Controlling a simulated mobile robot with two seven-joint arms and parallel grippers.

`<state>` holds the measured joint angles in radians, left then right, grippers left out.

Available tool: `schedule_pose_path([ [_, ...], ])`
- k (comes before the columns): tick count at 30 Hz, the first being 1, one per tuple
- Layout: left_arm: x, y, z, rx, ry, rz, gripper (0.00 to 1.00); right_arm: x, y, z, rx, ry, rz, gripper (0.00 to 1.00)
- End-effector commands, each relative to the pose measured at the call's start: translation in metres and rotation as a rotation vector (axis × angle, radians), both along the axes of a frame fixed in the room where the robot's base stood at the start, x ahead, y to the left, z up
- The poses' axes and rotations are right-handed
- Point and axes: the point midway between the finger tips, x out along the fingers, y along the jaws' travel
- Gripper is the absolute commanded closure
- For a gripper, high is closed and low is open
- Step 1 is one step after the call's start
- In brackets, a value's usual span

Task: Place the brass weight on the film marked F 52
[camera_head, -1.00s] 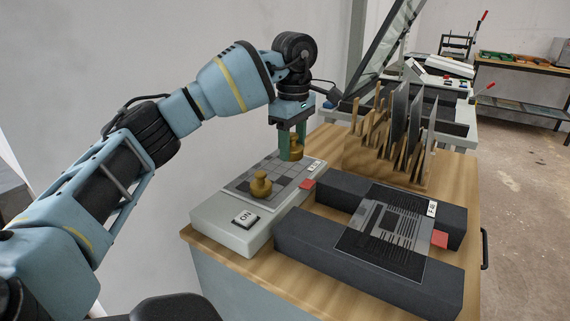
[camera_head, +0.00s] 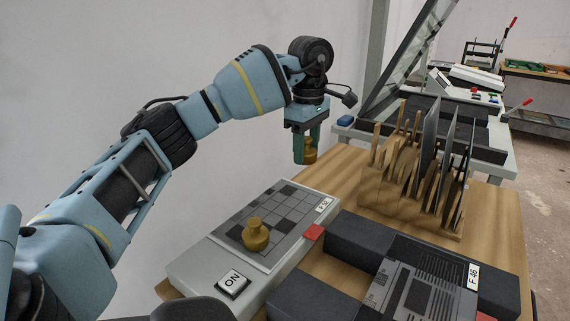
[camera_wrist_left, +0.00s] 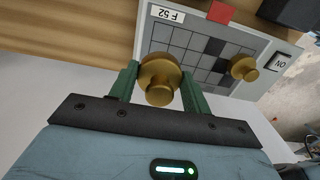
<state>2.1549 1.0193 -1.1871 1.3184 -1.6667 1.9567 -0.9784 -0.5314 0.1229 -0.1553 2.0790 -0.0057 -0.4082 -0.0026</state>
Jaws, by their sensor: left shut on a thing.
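The film marked F 52 (camera_head: 293,222) lies on the light grey box with an ON button, its label at the far right corner. One brass weight (camera_head: 256,235) stands upright near its front left. My left gripper (camera_head: 307,158) is shut on a second brass weight (camera_head: 310,150), held in the air toward the far end of the film. In the left wrist view the held brass weight (camera_wrist_left: 160,80) is between the green fingers, with the F 52 film (camera_wrist_left: 195,45) beyond it and the other weight (camera_wrist_left: 244,68) on it. My right gripper is out of view.
A film marked F 46 (camera_head: 425,290) lies across dark blocks (camera_head: 370,245) at the right. A wooden rack (camera_head: 400,195) holding several dark plates stands behind them. A wall closes off the left side.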

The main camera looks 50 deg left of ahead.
Motion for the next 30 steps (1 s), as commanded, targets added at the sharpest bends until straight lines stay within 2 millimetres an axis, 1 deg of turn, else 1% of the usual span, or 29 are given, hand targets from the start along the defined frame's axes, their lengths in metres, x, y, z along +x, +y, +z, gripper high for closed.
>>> schedule_pose_path([
  [2,0.0,0.0,0.0,0.0,-0.002,0.0,0.88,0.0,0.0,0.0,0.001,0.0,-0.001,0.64],
  [4,0.0,0.0,-0.005,0.0,-0.001,0.0,0.88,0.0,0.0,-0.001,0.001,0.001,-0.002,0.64],
  [9,-0.001,0.001,-0.032,0.0,0.002,0.001,0.88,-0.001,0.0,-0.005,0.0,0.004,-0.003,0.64],
  [12,0.0,0.0,-0.043,0.0,0.0,0.0,0.88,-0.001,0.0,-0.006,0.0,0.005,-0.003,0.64],
  [15,0.0,0.0,-0.049,-0.001,-0.001,0.0,0.88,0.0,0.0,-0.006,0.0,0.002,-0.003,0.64],
  [20,0.0,0.0,-0.051,0.0,-0.002,0.0,0.88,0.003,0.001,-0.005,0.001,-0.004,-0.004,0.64],
  [23,-0.001,0.0,-0.062,0.0,0.001,0.0,0.88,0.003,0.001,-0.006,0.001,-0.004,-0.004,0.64],
  [27,-0.001,0.0,-0.084,0.0,0.001,0.0,0.88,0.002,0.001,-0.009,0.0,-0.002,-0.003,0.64],
  [30,0.0,0.0,-0.095,0.0,0.0,-0.001,0.88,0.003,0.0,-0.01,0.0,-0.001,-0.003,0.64],
])
